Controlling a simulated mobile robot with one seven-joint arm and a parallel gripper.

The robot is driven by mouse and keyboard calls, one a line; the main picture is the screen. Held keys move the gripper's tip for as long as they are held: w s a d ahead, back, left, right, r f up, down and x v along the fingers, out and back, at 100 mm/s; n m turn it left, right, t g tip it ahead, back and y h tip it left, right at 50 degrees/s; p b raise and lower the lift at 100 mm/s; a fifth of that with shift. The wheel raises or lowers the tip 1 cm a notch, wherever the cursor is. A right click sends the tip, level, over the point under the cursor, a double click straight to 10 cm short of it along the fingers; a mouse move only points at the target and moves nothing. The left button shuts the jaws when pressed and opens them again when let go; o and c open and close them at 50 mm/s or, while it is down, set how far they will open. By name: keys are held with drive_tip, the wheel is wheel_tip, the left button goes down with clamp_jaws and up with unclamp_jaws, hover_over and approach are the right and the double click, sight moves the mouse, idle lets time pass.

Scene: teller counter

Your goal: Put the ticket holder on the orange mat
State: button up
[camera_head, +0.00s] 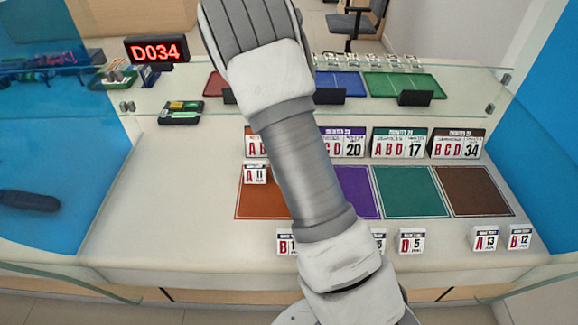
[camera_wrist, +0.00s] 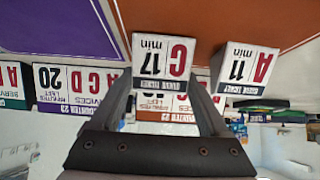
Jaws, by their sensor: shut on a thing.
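In the wrist view, which is upside down, my gripper (camera_wrist: 162,80) is shut on a white ticket holder (camera_wrist: 163,55) marked C 17 min. The holder appears over or at the edge of the orange mat (camera_wrist: 215,20); I cannot tell whether it touches. Another ticket holder, A 11 min (camera_wrist: 245,70), stands beside it; in the head view it is on the orange mat's (camera_head: 262,208) back left part. My arm hides the mat's right part, my gripper and the held holder in the head view.
Purple (camera_head: 358,192), green (camera_head: 411,192) and brown (camera_head: 475,192) mats lie to the right, with sign boards (camera_head: 398,143) behind them. Ticket holders D 5 (camera_head: 411,241), A 13 (camera_head: 485,238) and B 12 (camera_head: 519,237) stand along the front.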

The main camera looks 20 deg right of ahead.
drive_tip(key=shift+f, duration=0.15)
drive_tip(key=o, duration=1.4)
drive_tip(key=shift+s+a+r, duration=0.1)
drive_tip(key=shift+r, duration=0.3)
drive_tip(key=p+v, duration=0.5)
drive_tip(key=v, duration=0.6)
drive_tip(key=shift+s+r, duration=0.2)
